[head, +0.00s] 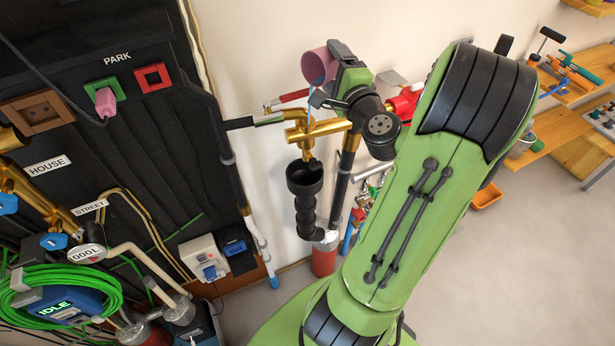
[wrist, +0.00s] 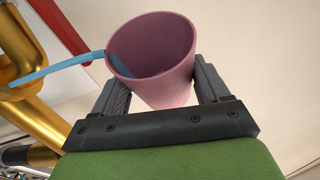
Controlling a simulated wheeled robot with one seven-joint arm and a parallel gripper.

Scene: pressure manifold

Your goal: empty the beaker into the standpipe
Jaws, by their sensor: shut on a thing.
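The pink beaker (head: 315,64) is held tilted in my gripper (head: 335,60), high in front of the pale wall. In the wrist view the beaker (wrist: 163,52) sits between the two dark fingers of my gripper (wrist: 157,88), which is shut on it. Some blue liquid (wrist: 122,62) shows inside its mouth. A thin blue stream (wrist: 60,67) leaves the rim and runs to the brass pipe. In the head view it falls to the top of the brass standpipe fitting (head: 318,129). The exact entry point is too small to tell.
A black funnel-topped pipe (head: 305,178) stands below the brass fitting. A red handle (head: 290,97) lies to the left and a red valve part (head: 402,103) to the right. The dark panel (head: 150,150) fills the left side. Shelves with tools (head: 570,75) stand far right.

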